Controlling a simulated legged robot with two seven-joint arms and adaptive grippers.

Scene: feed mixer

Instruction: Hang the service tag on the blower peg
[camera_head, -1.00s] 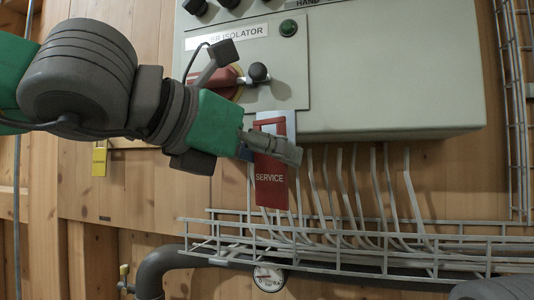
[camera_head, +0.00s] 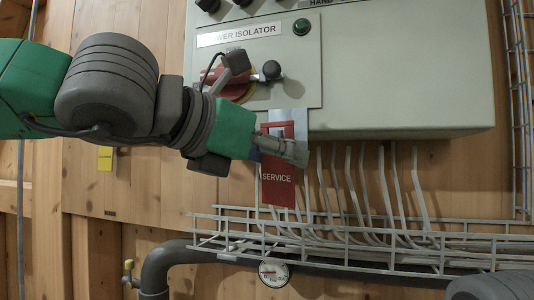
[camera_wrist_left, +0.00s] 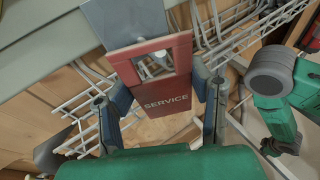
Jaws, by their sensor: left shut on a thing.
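The red service tag (camera_head: 278,182) hangs upright with its lettering facing out, just below the isolator box. My left gripper (camera_head: 285,149) is shut on the tag near its upper part. In the left wrist view the tag (camera_wrist_left: 166,100) sits between the fingers, with an open window at its top. A pale grey plate (camera_wrist_left: 125,20) lies right above and behind the tag. It also shows in the head view (camera_head: 290,116). Something pale shows through the window; I cannot tell whether it is the peg. A green and grey arm of mine (camera_wrist_left: 276,90) shows at the right; its fingers are unclear.
The grey isolator box (camera_head: 400,90) with a red rotary handle (camera_head: 215,80) is close above the gripper. Below are pale cables, a wire tray (camera_head: 380,248), a dark pipe (camera_head: 165,262) and a gauge (camera_head: 273,273). A yellow tag (camera_head: 105,158) is on the wooden wall at left.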

